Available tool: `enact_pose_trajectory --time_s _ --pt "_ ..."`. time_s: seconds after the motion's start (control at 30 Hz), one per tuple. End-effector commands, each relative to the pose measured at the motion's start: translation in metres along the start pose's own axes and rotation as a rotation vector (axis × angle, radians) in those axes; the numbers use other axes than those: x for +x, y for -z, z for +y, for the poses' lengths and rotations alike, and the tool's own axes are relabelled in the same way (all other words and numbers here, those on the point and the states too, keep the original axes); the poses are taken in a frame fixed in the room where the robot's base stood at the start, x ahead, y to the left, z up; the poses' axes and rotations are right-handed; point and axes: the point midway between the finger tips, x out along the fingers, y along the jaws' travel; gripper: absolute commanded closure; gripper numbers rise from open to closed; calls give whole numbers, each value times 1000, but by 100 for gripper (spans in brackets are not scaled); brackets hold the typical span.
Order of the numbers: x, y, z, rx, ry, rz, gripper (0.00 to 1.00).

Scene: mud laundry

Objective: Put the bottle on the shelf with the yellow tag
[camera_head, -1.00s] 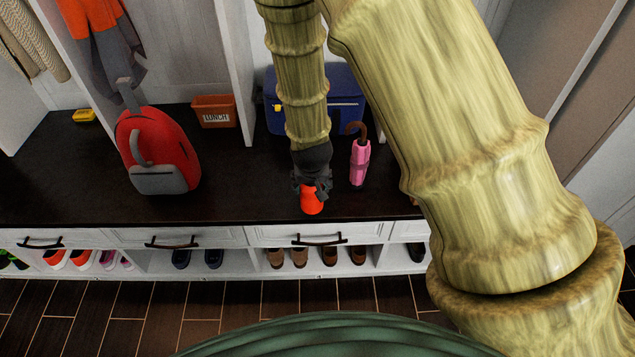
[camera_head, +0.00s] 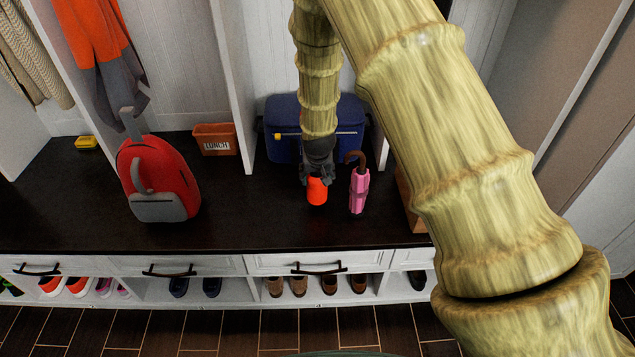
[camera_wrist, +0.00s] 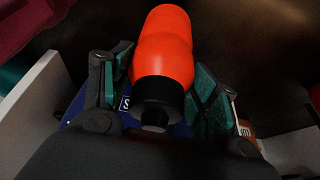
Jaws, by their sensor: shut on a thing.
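The bottle is orange-red with a black cap. It shows in the head view (camera_head: 317,190) below my gripper (camera_head: 317,170), over the dark bench top, and I cannot tell whether it touches the bench. In the wrist view, the bottle (camera_wrist: 163,50) lies between the two fingers of my gripper (camera_wrist: 160,85), which is shut on it. Its cap end is towards the wrist. I cannot make out a shelf with a yellow tag for certain. A small yellow piece (camera_head: 277,136) shows at the blue bag (camera_head: 285,115) behind my gripper.
A pink umbrella (camera_head: 359,190) stands just right of the bottle. A yellow item (camera_head: 87,142) lies at far left. Upright dividers split the bench. Shoes (camera_head: 299,287) fill cubbies below.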

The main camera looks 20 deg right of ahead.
Motion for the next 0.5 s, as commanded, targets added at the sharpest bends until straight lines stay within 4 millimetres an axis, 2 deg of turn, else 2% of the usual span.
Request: enact_pose_trajectory --time_s 0.17,0.4,0.5 --pt "7 0 1 0 0 -1 67" --pt "31 -10 0 1 0 -1 67" --pt "34 -11 0 1 0 0 67"
